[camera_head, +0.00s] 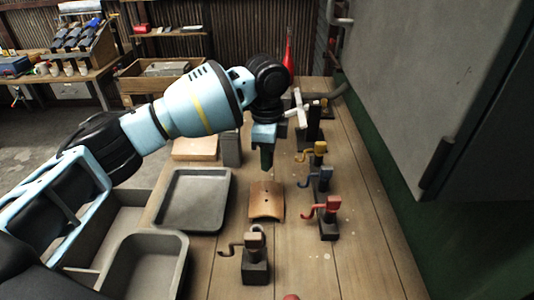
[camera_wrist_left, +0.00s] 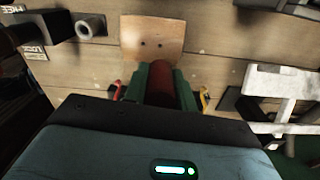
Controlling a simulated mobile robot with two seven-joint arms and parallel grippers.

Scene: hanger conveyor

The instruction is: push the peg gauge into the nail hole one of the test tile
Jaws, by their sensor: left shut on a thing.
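The test tile (camera_head: 266,201) is a curved terracotta piece lying on the wooden bench. In the left wrist view the tile (camera_wrist_left: 152,36) shows two small dark nail holes side by side near its closer edge. My left gripper (camera_head: 267,158) points down above the bench, just beyond the tile in the head view. In the wrist view its green fingers (camera_wrist_left: 160,88) are shut on a dark red piece, which I take for the peg gauge (camera_wrist_left: 159,80). The gauge's tip is hidden, and I see no contact with the tile. My right gripper is not in view.
Hook stands with yellow (camera_head: 317,150), blue (camera_head: 322,176) and red (camera_head: 328,210) hooks line the right side. A grey tray (camera_head: 160,224) lies left. A large grey cabinet (camera_head: 440,80) bounds the right.

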